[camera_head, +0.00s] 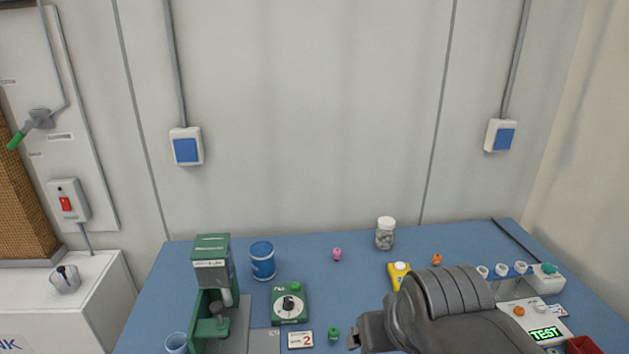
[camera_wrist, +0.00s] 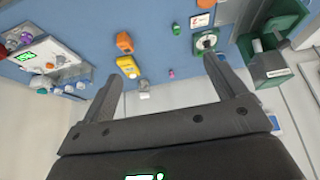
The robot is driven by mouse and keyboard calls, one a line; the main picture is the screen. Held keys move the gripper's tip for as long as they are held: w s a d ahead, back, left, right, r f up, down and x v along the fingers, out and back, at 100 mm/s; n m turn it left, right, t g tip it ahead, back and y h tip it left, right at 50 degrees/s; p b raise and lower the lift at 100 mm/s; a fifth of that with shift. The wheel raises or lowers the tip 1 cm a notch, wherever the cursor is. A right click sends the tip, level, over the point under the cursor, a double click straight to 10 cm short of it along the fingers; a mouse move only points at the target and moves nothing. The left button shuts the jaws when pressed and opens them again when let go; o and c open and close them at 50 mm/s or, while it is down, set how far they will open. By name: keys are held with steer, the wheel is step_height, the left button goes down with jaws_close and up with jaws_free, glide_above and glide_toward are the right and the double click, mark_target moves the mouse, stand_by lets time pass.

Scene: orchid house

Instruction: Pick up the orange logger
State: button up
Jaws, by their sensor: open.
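The orange logger (camera_wrist: 124,42) is a small orange block lying on the blue bench, seen in the wrist view just above a yellow device of similar shape. In the head view I cannot make it out; my arm covers that part of the bench. My gripper (camera_wrist: 164,68) is open, its two dark fingers wide apart with nothing between them. The logger lies beyond the fingers, toward the left one, and is not touched.
The yellow device (camera_head: 399,272) lies close to the logger. A jar (camera_head: 385,233), a pink item (camera_head: 337,254) and a small orange item (camera_head: 437,259) stand farther back. A green dial box (camera_head: 290,304) and green press (camera_head: 212,290) are left; a tube rack (camera_head: 510,285) and tester (camera_head: 540,325) right.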

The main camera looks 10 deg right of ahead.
steer(key=c, duration=0.7)
steer(key=shift+o, duration=0.2)
steer(key=w+d+f+g, duration=0.1)
steer(key=w+d+f, duration=0.15)
steer(key=w, duration=0.35)
steer(key=w+d+f+g, duration=0.1)
steer(key=w+d+g, duration=0.15)
steer(key=w, duration=0.35)
steer(key=w+d+f, duration=0.3)
steer(key=f, duration=0.2)
steer(key=w+d+f+g, duration=0.1)
steer(key=w+d+f, duration=0.2)
steer(key=f, duration=0.3)
steer(key=w+d+f+n+g, duration=0.1)
steer(key=w+d+f, duration=0.2)
steer(key=f, duration=0.2)
steer(key=shift+d+f, duration=0.2)
steer(key=shift+f, duration=0.2)
steer(key=shift+a+f, duration=0.2)
steer(key=shift+f, duration=2.6)
